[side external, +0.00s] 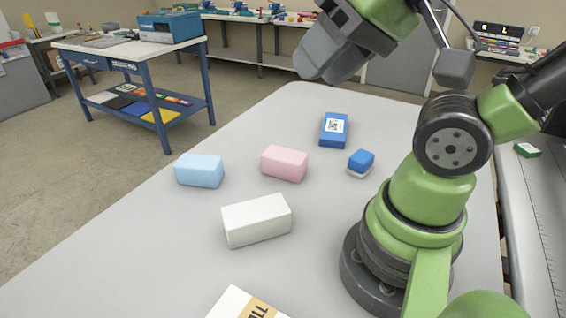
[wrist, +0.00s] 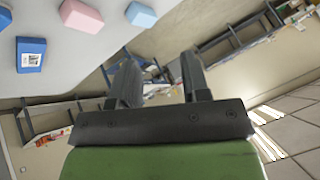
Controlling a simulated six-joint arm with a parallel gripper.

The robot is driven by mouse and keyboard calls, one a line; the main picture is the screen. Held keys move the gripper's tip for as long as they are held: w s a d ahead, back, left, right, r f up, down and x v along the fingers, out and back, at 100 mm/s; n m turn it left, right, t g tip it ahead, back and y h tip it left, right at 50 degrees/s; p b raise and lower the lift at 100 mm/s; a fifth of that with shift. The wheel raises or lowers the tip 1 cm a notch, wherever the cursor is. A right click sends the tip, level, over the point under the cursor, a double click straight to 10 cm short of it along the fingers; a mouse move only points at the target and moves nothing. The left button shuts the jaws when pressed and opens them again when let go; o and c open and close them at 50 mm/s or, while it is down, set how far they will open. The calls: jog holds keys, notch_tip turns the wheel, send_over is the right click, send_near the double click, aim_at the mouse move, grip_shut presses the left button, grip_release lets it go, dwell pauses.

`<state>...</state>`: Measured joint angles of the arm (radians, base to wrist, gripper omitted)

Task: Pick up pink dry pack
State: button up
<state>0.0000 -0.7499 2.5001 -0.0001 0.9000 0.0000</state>
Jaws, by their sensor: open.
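The pink dry pack (side external: 285,163) is a small pink block lying on the grey-white table, near the middle of the side external view. It also shows at the top left of the wrist view (wrist: 81,17). My gripper (wrist: 161,82) is open and empty, its two dark fingers apart in the wrist view. In the side external view my gripper is only partly seen at the top, raised well above the table and apart from the pink pack; its fingertips cannot be made out clearly there.
Near the pink pack lie a light blue block (side external: 199,171), a white block (side external: 257,220), a blue box with a white label (side external: 334,130) and a small blue-and-white block (side external: 360,163). A white box with lettering (side external: 240,304) is at the front edge. Bare tabletop (side external: 130,240) separates them.

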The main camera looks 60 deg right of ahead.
jog(key=o, duration=0.9)
